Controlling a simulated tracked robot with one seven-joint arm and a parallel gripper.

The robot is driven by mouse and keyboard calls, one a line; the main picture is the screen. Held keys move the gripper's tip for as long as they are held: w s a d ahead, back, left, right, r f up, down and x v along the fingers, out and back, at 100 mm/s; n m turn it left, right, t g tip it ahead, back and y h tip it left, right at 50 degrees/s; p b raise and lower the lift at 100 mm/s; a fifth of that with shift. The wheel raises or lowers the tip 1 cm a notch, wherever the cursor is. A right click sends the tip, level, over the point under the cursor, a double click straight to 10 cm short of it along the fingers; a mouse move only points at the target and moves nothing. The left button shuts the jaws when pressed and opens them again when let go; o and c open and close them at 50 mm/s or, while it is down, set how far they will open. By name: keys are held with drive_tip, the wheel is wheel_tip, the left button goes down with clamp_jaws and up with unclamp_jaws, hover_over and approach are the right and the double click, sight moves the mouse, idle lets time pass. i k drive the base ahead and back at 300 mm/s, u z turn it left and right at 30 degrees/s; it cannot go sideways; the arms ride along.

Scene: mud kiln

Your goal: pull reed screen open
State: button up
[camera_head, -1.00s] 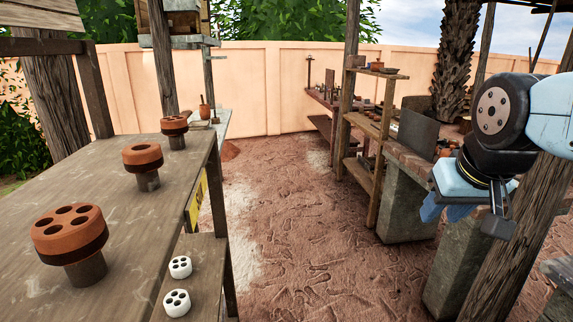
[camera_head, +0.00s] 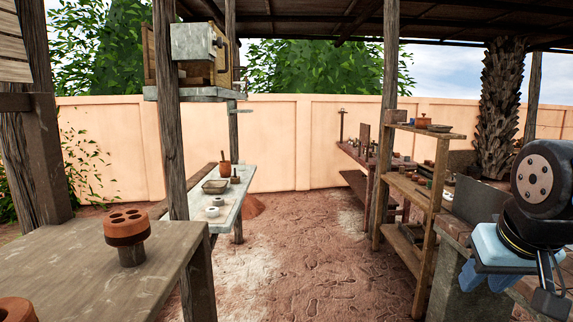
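I cannot pick out a reed screen for certain in the head view. A slatted panel (camera_head: 12,62) shows in part at the upper left edge, and I cannot tell whether it is the screen. My gripper (camera_head: 550,298) is at the lower right, partly cut off by the frame edge, with a dark finger pointing down. It is far from the slatted panel and touches nothing I can see. Whether its fingers are open or shut is not visible.
A wooden table (camera_head: 95,280) with perforated clay pieces (camera_head: 127,226) fills the left front. A pale bench (camera_head: 228,195) stands beyond it, with a box (camera_head: 192,55) on a shelf above. A wooden shelf rack (camera_head: 425,190) stands right. The dirt floor (camera_head: 310,270) between is clear.

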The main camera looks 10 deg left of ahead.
sight(221, 72)
drive_tip(key=u, duration=0.15)
drive_tip(key=i, duration=1.1)
drive_tip(key=u, duration=0.5)
drive_tip(key=i, duration=1.2)
drive_tip(key=u, duration=0.3)
